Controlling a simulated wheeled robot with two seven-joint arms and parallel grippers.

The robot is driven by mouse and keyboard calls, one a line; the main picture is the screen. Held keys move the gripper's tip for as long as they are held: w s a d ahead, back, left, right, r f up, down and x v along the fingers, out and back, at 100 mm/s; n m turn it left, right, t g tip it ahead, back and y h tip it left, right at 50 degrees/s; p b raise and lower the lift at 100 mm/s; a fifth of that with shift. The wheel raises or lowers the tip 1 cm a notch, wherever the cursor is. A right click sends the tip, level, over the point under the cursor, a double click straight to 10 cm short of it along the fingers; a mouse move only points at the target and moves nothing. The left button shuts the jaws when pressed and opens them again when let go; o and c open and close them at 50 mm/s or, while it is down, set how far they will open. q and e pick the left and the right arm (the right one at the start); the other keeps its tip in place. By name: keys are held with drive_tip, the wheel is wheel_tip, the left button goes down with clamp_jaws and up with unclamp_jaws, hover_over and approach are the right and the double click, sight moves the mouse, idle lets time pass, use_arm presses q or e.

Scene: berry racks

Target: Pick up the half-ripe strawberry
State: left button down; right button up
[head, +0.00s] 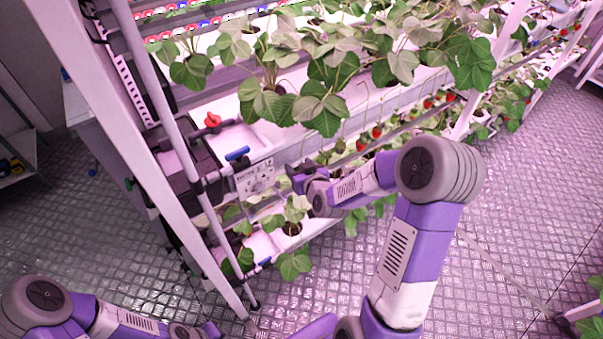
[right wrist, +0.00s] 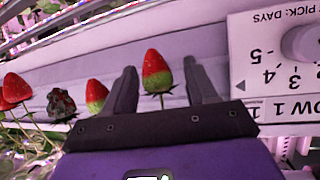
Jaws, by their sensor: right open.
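In the right wrist view, a strawberry (right wrist: 157,72), red with a green-yellow part by its leafy cap, shows between the two fingers of my open right gripper (right wrist: 162,80). The fingers stand apart from it on both sides. A second red and green strawberry (right wrist: 97,93) is just left of the left finger. In the head view, my right gripper (head: 297,178) is beside the rack, and the berry at it is too small to make out. My left gripper (head: 208,330) is at the bottom left, away from the rack; its jaws are unclear.
Left of the gripper are a dark, spoiled-looking berry (right wrist: 61,104) and a red strawberry (right wrist: 16,87). A white dial panel (right wrist: 275,65) is close on the right; it also shows in the head view (head: 255,180). Rack posts (head: 170,120) and leafy plants (head: 325,105) surround the arm.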

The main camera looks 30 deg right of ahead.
drive_tip(key=shift+w, duration=0.1)
drive_tip(key=c, duration=0.6)
drive_tip(key=shift+r, duration=0.15)
